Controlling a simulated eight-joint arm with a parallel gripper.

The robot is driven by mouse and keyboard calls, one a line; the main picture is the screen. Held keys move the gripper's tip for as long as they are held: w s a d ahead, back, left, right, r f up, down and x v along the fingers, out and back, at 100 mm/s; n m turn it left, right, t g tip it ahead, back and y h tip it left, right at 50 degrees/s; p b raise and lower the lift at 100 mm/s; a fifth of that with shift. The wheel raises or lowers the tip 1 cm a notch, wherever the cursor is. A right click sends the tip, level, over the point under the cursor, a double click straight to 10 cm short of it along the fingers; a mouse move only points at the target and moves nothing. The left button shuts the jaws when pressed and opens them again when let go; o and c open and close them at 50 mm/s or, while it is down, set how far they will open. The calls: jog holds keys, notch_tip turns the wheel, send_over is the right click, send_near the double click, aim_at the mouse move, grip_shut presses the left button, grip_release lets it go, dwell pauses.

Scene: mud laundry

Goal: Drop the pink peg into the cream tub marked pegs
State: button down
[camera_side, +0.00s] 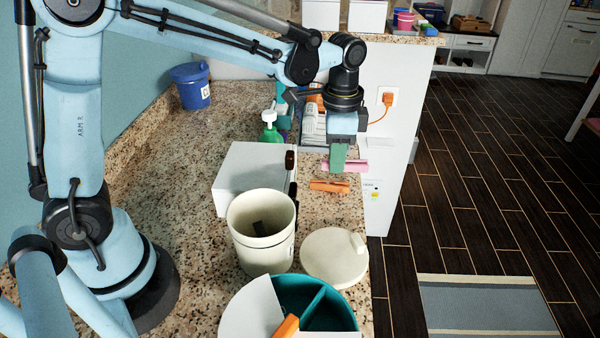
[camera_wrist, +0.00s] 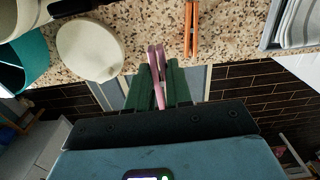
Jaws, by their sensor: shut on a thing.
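The pink peg (camera_side: 356,167) is held crosswise between the green fingers of my gripper (camera_side: 338,158), near the counter's right edge. It also shows between the fingers (camera_wrist: 158,92) in the wrist view, where the peg (camera_wrist: 154,62) sticks out past them. The cream tub (camera_side: 250,246) stands open on the counter, nearer the camera and left of my gripper. Something dark lies inside it. No marking on the tub can be read from here.
An orange peg (camera_side: 330,186) lies on the counter near my gripper. A cream lid (camera_side: 335,262) lies beside the tub. A white box (camera_side: 240,168) stands behind the tub. A teal divided container (camera_side: 345,318) is in front. A green pump bottle (camera_side: 270,131) stands farther back.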

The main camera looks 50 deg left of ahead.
jog(key=shift+s+d+r, duration=0.3)
jog(key=shift+d+r, duration=0.05)
jog(key=shift+d, duration=0.2)
jog(key=shift+s+r, duration=0.1)
jog(key=s+d+r, duration=0.1)
jog(key=s+r, duration=0.3)
jog(key=s, duration=0.6)
jog(key=s+d+r, duration=0.1)
jog(key=s+r, duration=0.2)
jog(key=s, duration=0.6)
jog(key=shift+a+f, duration=0.15)
jog(key=shift+f, duration=1.3)
jog(key=shift+a+f, duration=0.1)
jog(key=shift+f, duration=1.3)
jog(key=c, duration=1)
grip_release()
jog(key=shift+o, duration=0.2)
